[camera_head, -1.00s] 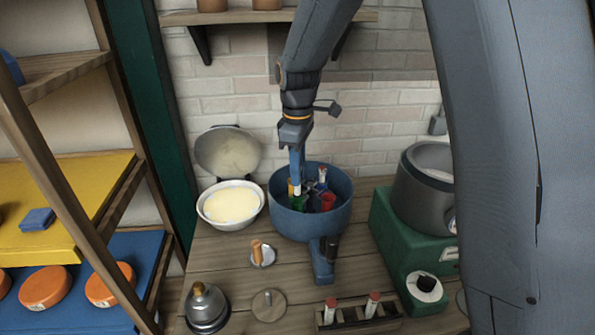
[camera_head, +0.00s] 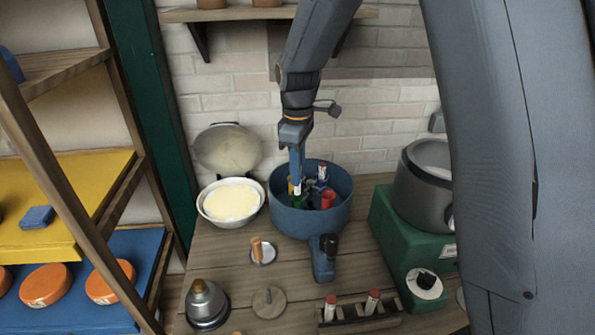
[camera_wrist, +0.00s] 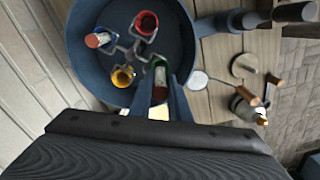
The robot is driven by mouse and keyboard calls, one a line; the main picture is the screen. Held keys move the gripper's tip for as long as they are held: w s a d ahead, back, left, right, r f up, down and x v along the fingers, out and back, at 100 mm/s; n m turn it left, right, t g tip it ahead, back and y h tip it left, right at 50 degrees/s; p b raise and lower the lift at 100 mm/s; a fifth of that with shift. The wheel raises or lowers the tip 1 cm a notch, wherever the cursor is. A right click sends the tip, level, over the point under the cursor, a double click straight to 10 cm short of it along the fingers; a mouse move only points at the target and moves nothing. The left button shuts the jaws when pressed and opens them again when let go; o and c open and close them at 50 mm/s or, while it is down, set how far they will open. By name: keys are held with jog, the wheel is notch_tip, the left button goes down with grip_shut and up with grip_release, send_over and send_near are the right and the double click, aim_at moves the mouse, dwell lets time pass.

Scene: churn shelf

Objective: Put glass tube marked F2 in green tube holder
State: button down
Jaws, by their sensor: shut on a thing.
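My gripper (camera_head: 297,174) points down into the blue round bowl (camera_head: 334,222) of the machine. In the wrist view its two fingers (camera_wrist: 160,98) are shut on a glass tube (camera_wrist: 160,78) with a white label. The label's marking is too small to read. The green tube holder (camera_head: 295,200) is just below the fingertips, in the bowl's left part. The held tube's lower end appears to be at or in it; the fingers partly hide this, so I cannot tell how deep.
The bowl also holds a red holder (camera_wrist: 146,23), a yellow holder (camera_wrist: 123,76) and a blue holder with a red-capped tube (camera_wrist: 98,39). A rack (camera_head: 350,316) with two red-capped tubes stands in front. A white bowl (camera_head: 232,202) is left; a green-based machine (camera_head: 388,240) is right.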

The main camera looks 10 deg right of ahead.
aim_at(297, 195)
jog(key=shift+f+b, duration=0.9)
jog(key=shift+f, duration=1.8)
dwell(1.1)
jog(key=c, duration=1.6)
grip_release()
jog(key=shift+o, duration=1.7)
jog(key=shift+r+p, duration=3.25)
jog(key=shift+r, duration=1.35)
